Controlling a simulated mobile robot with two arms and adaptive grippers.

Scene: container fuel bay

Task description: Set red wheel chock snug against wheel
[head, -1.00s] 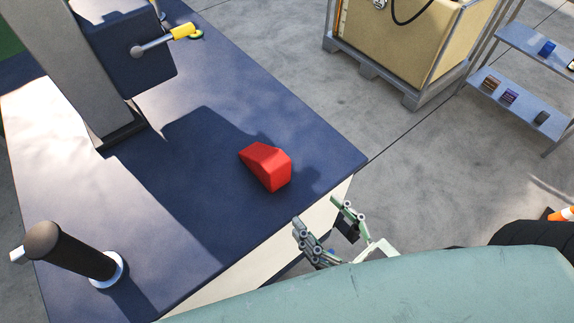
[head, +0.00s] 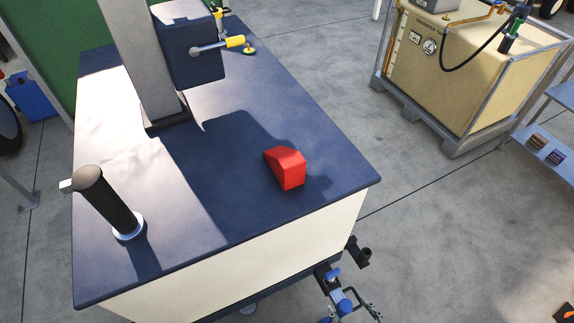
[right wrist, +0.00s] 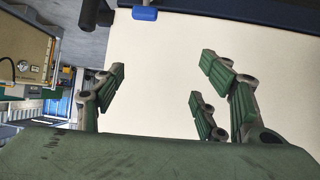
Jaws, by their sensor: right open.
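The red wheel chock (head: 286,168) lies on the dark blue top of the bench (head: 230,210), near its right front corner, with nothing touching it. My right gripper (head: 352,312) is at the bottom edge of the head view, below and in front of the bench top, partly cut off. In the right wrist view its fingers (right wrist: 160,82) are spread and empty, facing the bench's cream side. A dark wheel (head: 8,130) shows at the left edge, and part of another (head: 551,8) at the top right. Which wheel is the task's is unclear. My left gripper is not in view.
A grey post with a dark box (head: 193,55) and a black-handled cylinder (head: 108,203) stand on the bench. A caged tan tank (head: 450,70) is at the back right. A black fitting (head: 357,252) sits by the bench's front corner.

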